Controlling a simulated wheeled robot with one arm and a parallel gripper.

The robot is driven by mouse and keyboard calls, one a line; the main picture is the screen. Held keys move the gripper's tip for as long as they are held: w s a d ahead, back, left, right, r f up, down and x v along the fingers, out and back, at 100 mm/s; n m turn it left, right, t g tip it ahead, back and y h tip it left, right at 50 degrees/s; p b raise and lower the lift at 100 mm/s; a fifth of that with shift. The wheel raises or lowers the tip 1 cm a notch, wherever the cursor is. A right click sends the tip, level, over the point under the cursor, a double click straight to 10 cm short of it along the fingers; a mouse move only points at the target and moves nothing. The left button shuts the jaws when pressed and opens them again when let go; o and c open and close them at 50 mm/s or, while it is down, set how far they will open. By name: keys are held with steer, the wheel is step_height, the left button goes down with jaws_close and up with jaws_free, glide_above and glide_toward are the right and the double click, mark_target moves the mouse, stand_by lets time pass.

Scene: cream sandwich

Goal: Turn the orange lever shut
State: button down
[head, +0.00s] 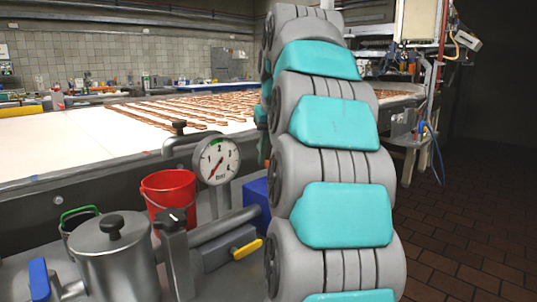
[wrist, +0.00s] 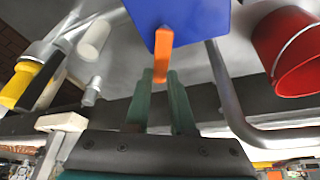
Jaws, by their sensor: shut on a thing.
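The orange lever (wrist: 163,52) sticks out from a blue box (wrist: 180,15) in the wrist view. My gripper (wrist: 160,76) has two green fingers, one on each side of the lever's free end, and is shut on it. In the head view the blue box (head: 256,200) shows partly at the left edge of my arm. My arm hides the lever and my gripper there.
A red bucket (head: 168,195) and a pressure gauge (head: 216,160) stand left of the blue box. A yellow-handled valve (head: 247,250) and a lidded metal pot (head: 113,255) are nearer. A metal pipe (wrist: 228,95) runs close beside my fingers. Floor at right (head: 470,220) is clear.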

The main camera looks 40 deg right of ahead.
steer(key=shift+w+a+n+y+p, duration=0.1)
steer(key=shift+a+n+y+p, duration=0.2)
steer(key=shift+n, duration=0.6)
steer(key=shift+a+n+y+p, duration=0.15)
steer(key=shift+a+n+y, duration=0.15)
steer(key=shift+n, duration=0.6)
steer(key=shift+w+a+n+y+p, duration=0.1)
steer(key=shift+a+n+y+p, duration=0.25)
steer(key=shift+n, duration=0.55)
steer(key=shift+d, duration=0.1)
steer(key=c, duration=0.8)
jaws_free()
steer(key=shift+o, duration=0.2)
steer(key=shift+s+r, duration=0.1)
